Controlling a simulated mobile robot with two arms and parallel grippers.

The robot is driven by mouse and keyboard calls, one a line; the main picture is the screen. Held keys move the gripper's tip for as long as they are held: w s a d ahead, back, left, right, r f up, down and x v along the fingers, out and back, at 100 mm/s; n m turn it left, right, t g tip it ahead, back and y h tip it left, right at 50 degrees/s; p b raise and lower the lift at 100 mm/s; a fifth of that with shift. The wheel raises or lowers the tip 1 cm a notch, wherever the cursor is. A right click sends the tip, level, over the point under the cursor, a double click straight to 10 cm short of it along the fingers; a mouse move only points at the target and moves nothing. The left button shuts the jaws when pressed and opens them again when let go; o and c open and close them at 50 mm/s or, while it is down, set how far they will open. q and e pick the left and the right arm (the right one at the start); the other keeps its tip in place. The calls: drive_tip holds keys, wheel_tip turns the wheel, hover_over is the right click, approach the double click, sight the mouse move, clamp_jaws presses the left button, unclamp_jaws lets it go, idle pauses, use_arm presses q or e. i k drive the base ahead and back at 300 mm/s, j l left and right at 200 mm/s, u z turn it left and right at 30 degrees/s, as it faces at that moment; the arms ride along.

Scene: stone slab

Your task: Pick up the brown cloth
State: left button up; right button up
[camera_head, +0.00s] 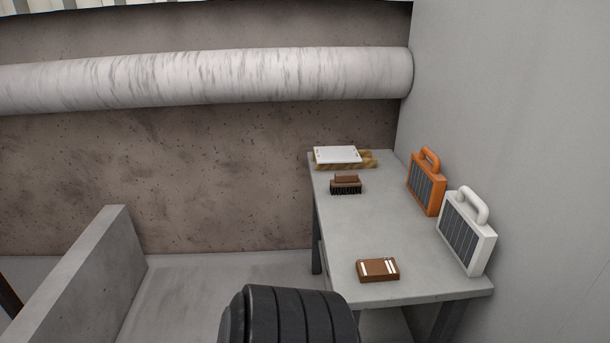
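The brown cloth (378,270) lies folded near the front edge of the grey table. It is a small flat block with white stripes on its top. Nothing covers it. Neither of my grippers is in the head view, so I cannot see how they stand relative to the cloth.
The grey table (385,230) also holds a brown brush (346,186), a white slab (337,155) on a wooden piece (362,163), an orange lamp-like box (427,183) and a white one (466,232) along the wall. A low concrete wall (75,270) stands left. A dark ribbed part shows at bottom centre.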

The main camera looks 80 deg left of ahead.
sight(383, 269)
drive_tip(key=u, duration=2)
drive_tip(key=z, duration=0.3)
drive_tip(key=i+j+z, duration=0.1)
drive_tip(key=j+z, duration=0.15)
drive_tip(key=z, duration=0.25)
drive_tip(key=j+z, duration=0.3)
drive_tip(key=z, duration=0.2)
drive_tip(key=j+z, duration=0.3)
drive_tip(key=z, duration=0.15)
drive_tip(key=j+z, duration=0.35)
drive_tip(key=z, duration=0.15)
